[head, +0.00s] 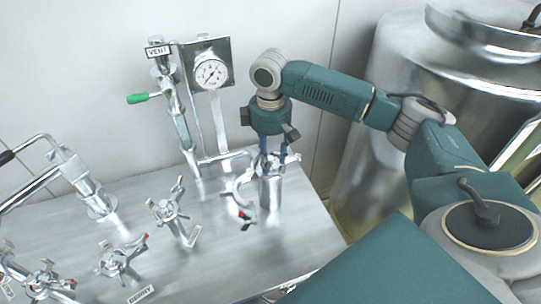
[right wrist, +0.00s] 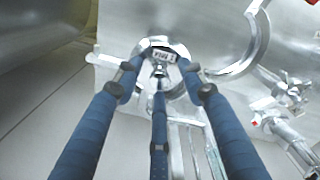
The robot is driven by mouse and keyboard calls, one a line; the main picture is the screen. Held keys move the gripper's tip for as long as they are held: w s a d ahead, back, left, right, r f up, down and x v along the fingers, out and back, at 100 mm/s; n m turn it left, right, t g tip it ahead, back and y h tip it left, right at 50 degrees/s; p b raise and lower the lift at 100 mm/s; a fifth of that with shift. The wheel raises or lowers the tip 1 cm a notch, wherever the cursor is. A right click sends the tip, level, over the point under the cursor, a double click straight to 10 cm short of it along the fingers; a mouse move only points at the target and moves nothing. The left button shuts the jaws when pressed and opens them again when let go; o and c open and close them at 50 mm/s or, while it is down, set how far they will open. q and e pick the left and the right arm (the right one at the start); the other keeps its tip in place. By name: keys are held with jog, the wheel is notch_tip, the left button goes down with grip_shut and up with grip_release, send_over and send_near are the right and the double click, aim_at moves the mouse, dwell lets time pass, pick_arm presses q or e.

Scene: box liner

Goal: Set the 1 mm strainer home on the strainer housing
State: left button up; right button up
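My right gripper (head: 273,157) points straight down over the strainer housing (head: 271,190), an upright steel cylinder at the bench's right side. In the right wrist view its blue fingers (right wrist: 160,70) close in from several sides around a small steel piece with a label, which looks like the 1 mm strainer (right wrist: 164,55). The label is too small to read surely. The strainer is at the housing's mouth; the fingers hide how deep it sits and whether its rim touches. My left gripper is not in view.
An open C-shaped clamp (head: 240,190) stands just left of the housing. Several valves with wing handles, one a cross handle (head: 168,210), fill the bench (head: 215,255). A gauge (head: 210,74) and green lever (head: 139,98) stand behind. A large steel tank (head: 375,170) is at right.

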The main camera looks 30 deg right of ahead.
notch_tip(320, 180, up, 12)
dwell(0.7)
jog(key=shift+s+f, duration=0.1)
